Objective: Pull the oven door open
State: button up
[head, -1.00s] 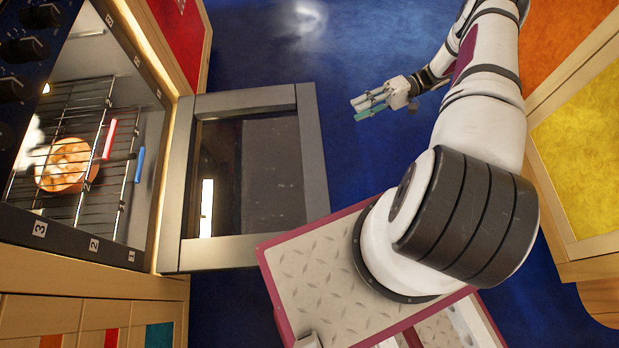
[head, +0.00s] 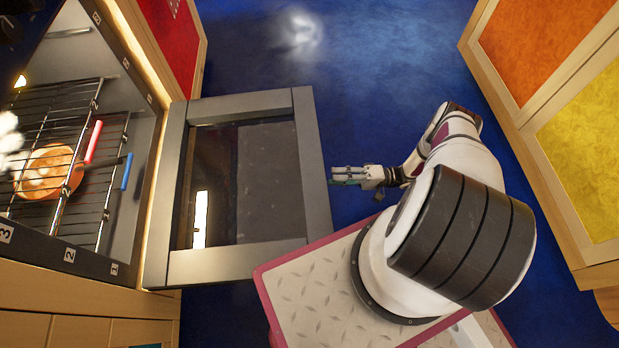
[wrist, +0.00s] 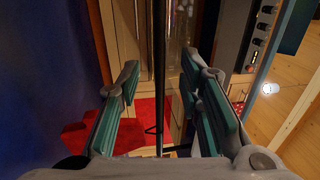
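The oven door (head: 312,150), a grey frame around dark glass, is folded far down and out from the oven (head: 142,160) in the head view. My gripper (head: 335,175) is beside the door's outer edge, on its right in the picture, fingers pointing at it. In the wrist view my gripper (wrist: 160,65) is open, with its teal-padded fingers apart. A thin dark upright bar, seemingly the door edge-on (wrist: 158,60), shows between them. I cannot tell whether a finger touches it. No door handle shows clearly.
Inside the oven are wire racks (head: 60,190) and an orange round dish (head: 48,170). Cabinets with orange (head: 545,45) and yellow (head: 585,140) panels stand at the right. Blue floor (head: 370,70) is clear beyond the arm.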

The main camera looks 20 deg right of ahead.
jog(key=x, duration=0.9)
jog(key=shift+a+b, duration=0.15)
jog(key=shift+b, duration=0.2)
grip_shut()
